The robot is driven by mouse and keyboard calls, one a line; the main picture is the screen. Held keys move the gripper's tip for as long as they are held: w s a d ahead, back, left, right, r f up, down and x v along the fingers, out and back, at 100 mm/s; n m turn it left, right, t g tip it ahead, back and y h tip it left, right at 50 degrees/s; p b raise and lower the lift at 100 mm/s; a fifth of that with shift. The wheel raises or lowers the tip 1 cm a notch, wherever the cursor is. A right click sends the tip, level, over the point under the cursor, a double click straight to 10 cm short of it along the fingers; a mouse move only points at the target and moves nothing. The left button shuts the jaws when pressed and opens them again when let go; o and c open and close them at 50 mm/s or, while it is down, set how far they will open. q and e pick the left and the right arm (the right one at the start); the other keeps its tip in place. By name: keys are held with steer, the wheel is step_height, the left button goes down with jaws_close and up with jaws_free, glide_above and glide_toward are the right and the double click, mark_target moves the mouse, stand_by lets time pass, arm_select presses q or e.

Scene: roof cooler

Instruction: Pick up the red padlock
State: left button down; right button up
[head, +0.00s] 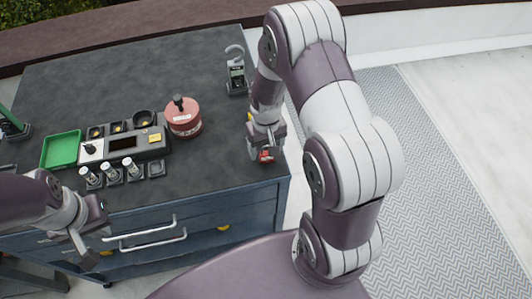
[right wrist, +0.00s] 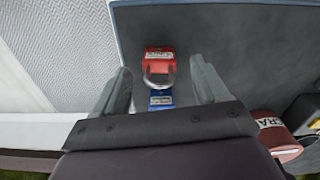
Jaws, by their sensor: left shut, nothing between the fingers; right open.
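The red padlock (head: 267,156) lies near the right front corner of the grey cabinet top, partly hidden by my right gripper (head: 265,142) in the head view. In the right wrist view the red padlock (right wrist: 159,55) has a pale label and its silver shackle points toward the gripper. My right gripper (right wrist: 163,82) is open, with one finger to each side of the shackle's line and visible gaps to the padlock. A blue piece with a label (right wrist: 160,98) lies just beyond the shackle, partly hidden by the gripper body. My left gripper (head: 84,236) is shut and empty in front of the drawers.
A round red container (head: 184,120), a green tray (head: 61,150) and a dark station with several small bottles (head: 124,146) stand on the cabinet top (head: 215,185). The cabinet's right edge is close to the padlock.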

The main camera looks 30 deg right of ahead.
mark_target(267, 154)
step_height(267, 154, down, 3)
steer(key=shift+d+r, duration=0.1)
steer(key=c, duration=1.2)
steer(key=shift+r, duration=0.15)
